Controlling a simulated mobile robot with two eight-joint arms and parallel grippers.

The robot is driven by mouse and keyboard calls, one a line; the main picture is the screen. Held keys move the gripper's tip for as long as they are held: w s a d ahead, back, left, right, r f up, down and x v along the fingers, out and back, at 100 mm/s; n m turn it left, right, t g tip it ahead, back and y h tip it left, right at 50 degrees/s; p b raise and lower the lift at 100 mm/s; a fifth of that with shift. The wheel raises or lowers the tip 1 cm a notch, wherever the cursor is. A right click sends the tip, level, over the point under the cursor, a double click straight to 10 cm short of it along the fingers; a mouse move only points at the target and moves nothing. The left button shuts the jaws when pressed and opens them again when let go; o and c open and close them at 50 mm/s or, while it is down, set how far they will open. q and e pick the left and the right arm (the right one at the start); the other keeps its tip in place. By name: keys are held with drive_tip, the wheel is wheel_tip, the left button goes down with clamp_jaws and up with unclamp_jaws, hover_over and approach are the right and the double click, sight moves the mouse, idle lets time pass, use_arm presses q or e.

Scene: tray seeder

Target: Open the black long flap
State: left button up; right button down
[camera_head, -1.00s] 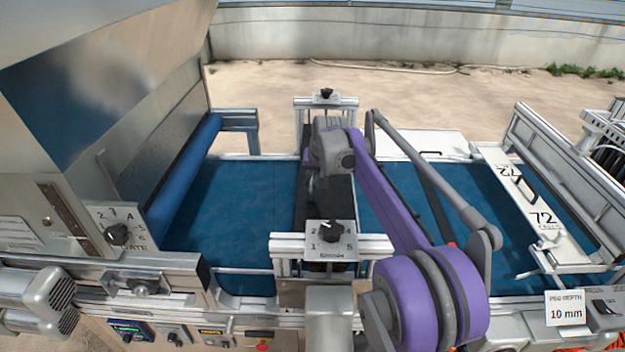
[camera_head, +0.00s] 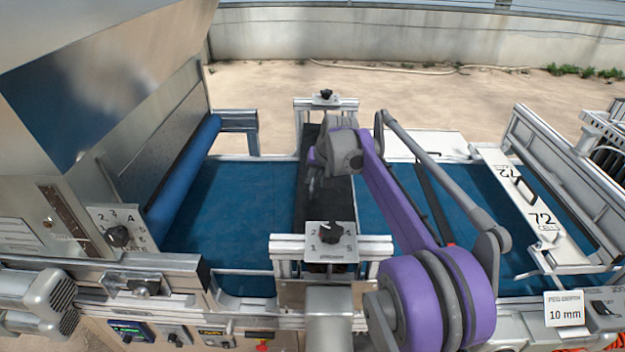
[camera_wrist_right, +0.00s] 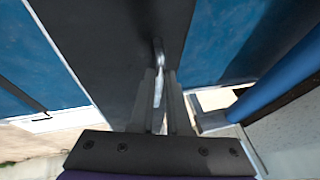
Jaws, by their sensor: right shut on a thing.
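The black long flap (camera_head: 341,198) is a dark strip running across the blue belt in the middle of the head view, between the near and far dial brackets. In the right wrist view the flap (camera_wrist_right: 105,55) fills the middle. A thin metal handle (camera_wrist_right: 158,55) stands on it. My right gripper (camera_wrist_right: 160,95) is shut on this handle, with one finger on each side. In the head view my right gripper (camera_head: 313,185) is over the flap, partly hidden by its own wrist. The flap's exact tilt is hard to tell. My left gripper is not in view.
A near dial bracket (camera_head: 331,241) and a far dial bracket (camera_head: 325,101) stand at the flap's ends. A blue roller (camera_head: 185,175) and metal hopper are at left. A white plate marked 72 (camera_head: 537,205) is at right. Blue belt (camera_head: 235,205) lies clear left of the flap.

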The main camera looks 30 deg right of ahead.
drive_tip(key=shift+s+d+r+y, duration=0.15)
drive_tip(key=shift+d+r+y, duration=0.15)
drive_tip(key=shift+r, duration=0.2)
drive_tip(key=s+d+r+m+t+y+p, duration=0.2)
drive_tip(key=s+d+r+t+y, duration=0.25)
drive_tip(key=d+y, duration=0.2)
use_arm(q)
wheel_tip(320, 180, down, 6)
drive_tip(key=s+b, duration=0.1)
drive_tip(key=b, duration=0.6)
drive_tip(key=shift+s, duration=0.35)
use_arm(e)
drive_tip(key=s+d+f+m+t+y, duration=0.1)
drive_tip(key=s+d+t+y, duration=0.1)
drive_tip(key=s+d+t, duration=0.1)
drive_tip(key=s+d+f+m+t+y, duration=0.2)
drive_tip(key=s+d+t+y, duration=0.1)
drive_tip(key=d, duration=0.5)
drive_tip(key=shift+s+m+t, duration=0.25)
drive_tip(key=shift+m+t, duration=0.05)
drive_tip(key=shift+t, duration=0.55)
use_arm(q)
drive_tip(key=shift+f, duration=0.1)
use_arm(e)
drive_tip(key=shift+d+f, duration=0.1)
